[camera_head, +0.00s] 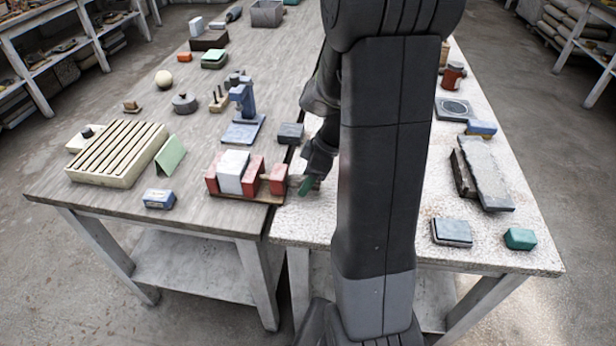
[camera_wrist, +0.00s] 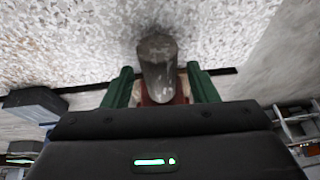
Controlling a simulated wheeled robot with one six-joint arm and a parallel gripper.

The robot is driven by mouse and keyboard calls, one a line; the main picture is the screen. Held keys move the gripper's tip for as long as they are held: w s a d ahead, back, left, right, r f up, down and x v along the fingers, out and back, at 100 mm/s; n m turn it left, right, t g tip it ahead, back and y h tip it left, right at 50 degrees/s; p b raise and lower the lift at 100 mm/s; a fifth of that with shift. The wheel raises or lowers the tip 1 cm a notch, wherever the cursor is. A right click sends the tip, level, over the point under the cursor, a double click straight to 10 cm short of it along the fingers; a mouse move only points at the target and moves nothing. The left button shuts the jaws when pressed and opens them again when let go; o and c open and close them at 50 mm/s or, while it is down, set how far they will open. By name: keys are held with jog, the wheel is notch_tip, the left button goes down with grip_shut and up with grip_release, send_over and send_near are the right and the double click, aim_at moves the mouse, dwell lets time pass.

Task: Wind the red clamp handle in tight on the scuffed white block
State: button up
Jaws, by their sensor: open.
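The red clamp (camera_head: 254,175) sits on a wooden base near the front edge of the left table. The scuffed white block (camera_head: 232,173) stands upright between its red jaws. My gripper (camera_head: 306,186) is at the clamp's right end, its green fingertips low over the seam between the tables. In the wrist view my gripper (camera_wrist: 161,86) is open, with one green finger on each side of a worn grey cylinder (camera_wrist: 157,66). Red shows just below that cylinder. Gaps show between it and the fingers. My arm hides part of the handle side in the head view.
A blue-grey press (camera_head: 242,118) and a dark grey block (camera_head: 290,133) stand behind the clamp. A green card (camera_head: 170,155) and a slatted cream rack (camera_head: 118,150) are to the left. The speckled right table (camera_head: 405,225) has bare room in front.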

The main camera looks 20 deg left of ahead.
jog(key=shift+c, duration=0.4)
jog(key=c, duration=0.9)
jog(key=shift+w+g, duration=0.1)
jog(key=shift+g, duration=0.2)
jog(key=shift+w+m+g+h+p, duration=0.1)
jog(key=shift+m+g+h+p, duration=0.1)
jog(key=shift+g+p, duration=0.3)
jog(key=shift+w+m+g+h+p, duration=0.1)
jog(key=shift+m+g+p, duration=0.1)
jog(key=shift+g, duration=0.5)
jog(key=g, duration=0.1)
jog(key=g+p, duration=0.1)
jog(key=shift+w+a+f+m+g, duration=0.1)
jog(key=shift+w+m+g, duration=0.05)
jog(key=shift+m+g, duration=0.15)
jog(key=g, duration=0.1)
jog(key=g+h, duration=0.1)
jog(key=g, duration=0.1)
jog(key=shift+w+f+m+p, duration=0.15)
jog(key=shift+f+m+p, duration=0.05)
jog(key=shift+m+p, duration=0.2)
jog(key=shift+w+f+m+g, duration=0.15)
jog(key=shift+m+g, duration=0.15)
jog(key=shift+g, duration=1.2)
